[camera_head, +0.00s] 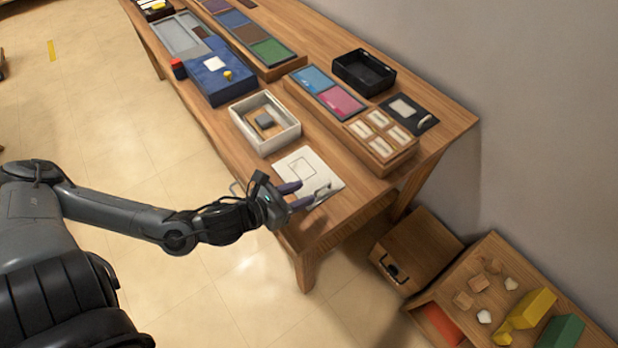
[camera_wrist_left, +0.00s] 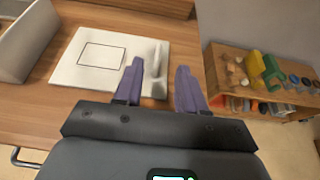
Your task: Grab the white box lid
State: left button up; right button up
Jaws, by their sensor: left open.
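The white box lid (camera_head: 303,166) is a flat white plate with a thin black square outline and a raised white handle (camera_head: 322,190). It lies on the near end of the wooden table. In the left wrist view the lid (camera_wrist_left: 88,72) is at upper left, with its handle on its right side. My left gripper (camera_head: 299,196) is open and empty at the lid's near edge. In the wrist view the handle shows between its purple fingers (camera_wrist_left: 160,68), closer to the left one; I cannot tell whether they touch it. My right gripper is not in view.
An open white box (camera_head: 244,129) with a small grey block inside stands beyond the lid. A low wooden shelf with coloured blocks (camera_head: 533,306) is at lower right.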

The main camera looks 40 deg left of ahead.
aim_at(321, 187)
pick_arm(q)
jog(key=shift+x, duration=0.95)
jog(key=shift+w+d+f+b, duration=0.1)
jog(key=shift+w+f+b, duration=0.2)
jog(key=shift+w, duration=0.4)
jog(key=shift+w+f, duration=0.4)
jog(key=shift+w, duration=0.05)
jog(key=b+x, duration=0.1)
jog(key=x, duration=0.2)
jog(key=shift+s+f, duration=0.1)
jog(key=shift+w+f, duration=0.2)
jog(key=shift+w, duration=0.35)
grip_shut()
